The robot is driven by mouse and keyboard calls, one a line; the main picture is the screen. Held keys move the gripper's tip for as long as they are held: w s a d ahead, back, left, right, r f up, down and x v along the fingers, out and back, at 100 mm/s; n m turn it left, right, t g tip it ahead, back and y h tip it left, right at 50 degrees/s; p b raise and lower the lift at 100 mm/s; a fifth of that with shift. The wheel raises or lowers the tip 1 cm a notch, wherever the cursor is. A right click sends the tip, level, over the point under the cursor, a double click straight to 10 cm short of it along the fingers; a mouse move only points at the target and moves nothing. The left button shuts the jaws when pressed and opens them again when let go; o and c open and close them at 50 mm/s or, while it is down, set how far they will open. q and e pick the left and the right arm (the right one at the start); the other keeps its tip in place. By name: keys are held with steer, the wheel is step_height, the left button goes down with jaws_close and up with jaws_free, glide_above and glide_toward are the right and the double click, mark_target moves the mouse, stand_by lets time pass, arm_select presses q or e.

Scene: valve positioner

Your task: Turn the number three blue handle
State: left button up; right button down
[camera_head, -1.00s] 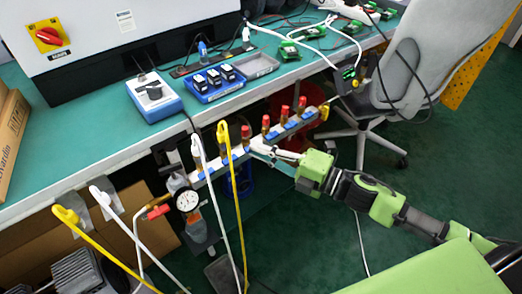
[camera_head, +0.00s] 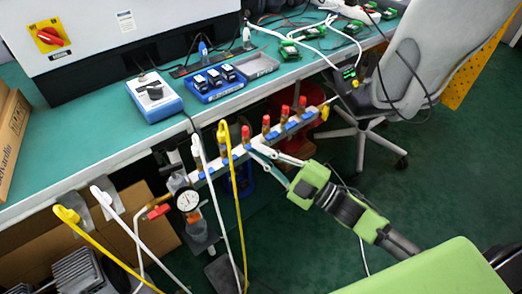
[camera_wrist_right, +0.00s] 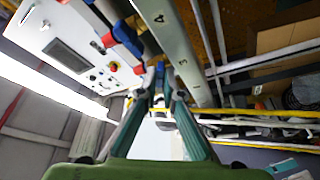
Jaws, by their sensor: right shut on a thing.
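A pale manifold bar (camera_head: 235,156) with several blue handles and red-capped fittings runs along the bench's front edge. In the wrist view the bar (camera_wrist_right: 180,45) carries the numbers 4 and 3. My right gripper (camera_head: 256,149) reaches the bar's middle from the lower right. In the wrist view its fingertips (camera_wrist_right: 159,86) close around a small blue handle (camera_wrist_right: 160,71) beside the number 3. The fingers hide most of that handle, so its exact angle is unclear. Another blue handle (camera_head: 270,136) sits just to the right along the bar. My left gripper is not in view.
A pressure gauge (camera_head: 187,200) hangs at the bar's left end. Yellow hose (camera_head: 234,195) and white hose (camera_head: 213,190) hang in front of its left part. A grey chair (camera_head: 420,70) stands right. Green floor (camera_head: 300,250) is clear below the gripper.

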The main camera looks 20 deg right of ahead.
arm_select(q)
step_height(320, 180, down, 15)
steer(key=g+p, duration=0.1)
steer(key=p, duration=0.3)
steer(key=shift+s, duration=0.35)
arm_select(e)
steer(key=shift+s+a+f+m+t+h, duration=0.15)
steer(key=shift+m+t+h, duration=0.7)
steer(key=shift+m, duration=1.8)
steer(key=shift+w+a+m+t+h, duration=0.1)
steer(key=shift+m+t+h, duration=0.8)
steer(key=shift+m, duration=1.8)
steer(key=shift+s+a+f+m+t+h, duration=0.15)
steer(key=shift+m+t+h, duration=0.7)
steer(key=shift+m, duration=1.8)
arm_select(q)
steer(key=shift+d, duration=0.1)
arm_select(e)
steer(key=c, duration=2.2)
jaws_free()
steer(key=v, duration=1.2)
